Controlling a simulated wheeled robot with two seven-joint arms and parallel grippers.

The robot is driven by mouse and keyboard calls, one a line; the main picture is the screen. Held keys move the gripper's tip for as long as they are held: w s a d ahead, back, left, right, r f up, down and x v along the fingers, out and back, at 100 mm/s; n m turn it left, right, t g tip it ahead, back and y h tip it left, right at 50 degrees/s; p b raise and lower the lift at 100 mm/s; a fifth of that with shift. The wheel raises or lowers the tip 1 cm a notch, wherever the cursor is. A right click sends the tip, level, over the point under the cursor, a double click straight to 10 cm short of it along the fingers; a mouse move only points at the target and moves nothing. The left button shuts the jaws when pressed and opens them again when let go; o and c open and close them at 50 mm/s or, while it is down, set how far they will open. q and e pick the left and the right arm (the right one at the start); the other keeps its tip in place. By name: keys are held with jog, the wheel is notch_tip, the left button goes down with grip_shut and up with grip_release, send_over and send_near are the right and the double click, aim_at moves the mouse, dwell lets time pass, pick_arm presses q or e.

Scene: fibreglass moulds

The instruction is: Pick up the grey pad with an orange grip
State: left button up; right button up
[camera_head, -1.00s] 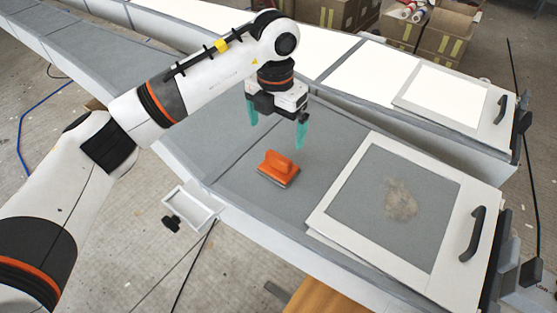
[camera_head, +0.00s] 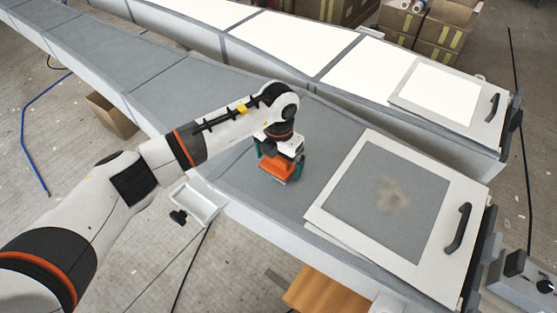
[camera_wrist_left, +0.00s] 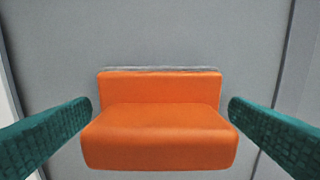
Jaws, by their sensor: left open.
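The grey pad with an orange grip (camera_head: 277,168) lies on the grey mould surface, its orange grip facing up. In the left wrist view the orange grip (camera_wrist_left: 158,125) fills the middle, with a thin strip of the grey pad (camera_wrist_left: 158,69) showing behind it. My left gripper (camera_head: 281,172) is lowered over it, with one green finger on each side of the grip. In the left wrist view both green fingers of the left gripper (camera_wrist_left: 159,125) stand apart, with a gap between each finger and the grip. My right gripper is not in view.
A white-framed panel (camera_head: 323,204) with a black handle lies on the mould right of the pad, with a dusty patch on its grey middle. A small white tray (camera_head: 197,204) is at the mould's near-left edge. Bare grey mould surface (camera_head: 180,75) stretches to the upper left.

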pick_arm(q)
jog(key=shift+c, duration=0.3)
jog(key=c, duration=0.9)
jog(key=shift+r, duration=0.15)
notch_tip(320, 180, up, 9)
jog(key=b, duration=0.3)
jog(key=shift+r, duration=0.4)
